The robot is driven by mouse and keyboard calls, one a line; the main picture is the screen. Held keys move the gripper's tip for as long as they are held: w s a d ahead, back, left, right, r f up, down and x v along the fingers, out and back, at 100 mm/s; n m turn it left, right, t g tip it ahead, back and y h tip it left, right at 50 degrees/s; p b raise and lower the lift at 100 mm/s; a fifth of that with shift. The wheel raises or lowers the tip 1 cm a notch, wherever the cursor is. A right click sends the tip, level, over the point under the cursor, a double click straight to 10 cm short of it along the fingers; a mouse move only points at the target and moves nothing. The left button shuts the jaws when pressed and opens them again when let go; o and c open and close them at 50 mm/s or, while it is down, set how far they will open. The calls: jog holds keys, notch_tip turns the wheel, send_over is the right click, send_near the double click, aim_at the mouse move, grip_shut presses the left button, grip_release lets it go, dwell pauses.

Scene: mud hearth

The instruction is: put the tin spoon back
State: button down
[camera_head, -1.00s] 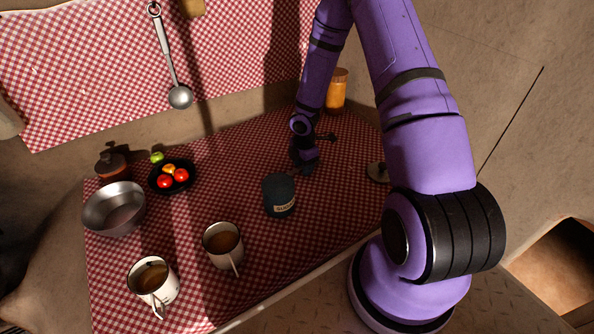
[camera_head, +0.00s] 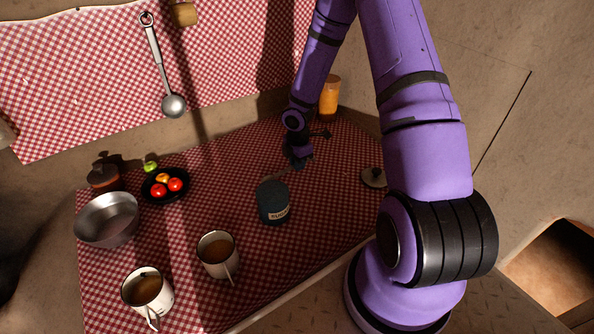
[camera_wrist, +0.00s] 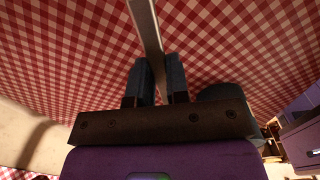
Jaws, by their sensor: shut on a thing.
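My gripper (camera_head: 299,158) is above the back part of the checked cloth, behind the dark sugar tin (camera_head: 273,204). In the wrist view my gripper (camera_wrist: 161,72) is shut on a thin, flat, pale metal handle, which I take to be the tin spoon (camera_wrist: 146,25). The handle runs away from the fingers past the top edge, so its far end is out of that view. In the head view the spoon is too small and dark to make out clearly. A dark rounded shape, probably the sugar tin (camera_wrist: 222,92), shows beside the right finger.
Two mugs of brown drink, one at the middle (camera_head: 218,254) and one at the front left (camera_head: 147,293), stand on the cloth. A metal bowl (camera_head: 107,220), a fruit plate (camera_head: 165,186), a round lid (camera_head: 373,177) and an orange jar (camera_head: 329,97) surround them. A ladle (camera_head: 173,104) hangs on the wall.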

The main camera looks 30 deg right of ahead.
aim_at(296, 178)
notch_tip(296, 178, up, 6)
jog(key=shift+a+f, duration=0.1)
jog(key=shift+f, duration=0.15)
jog(key=shift+a+r, duration=0.25)
jog(key=shift+r, duration=0.05)
jog(key=shift+f, duration=4.9)
jog(key=shift+f, duration=0.15)
jog(key=c, duration=1.1)
grip_release()
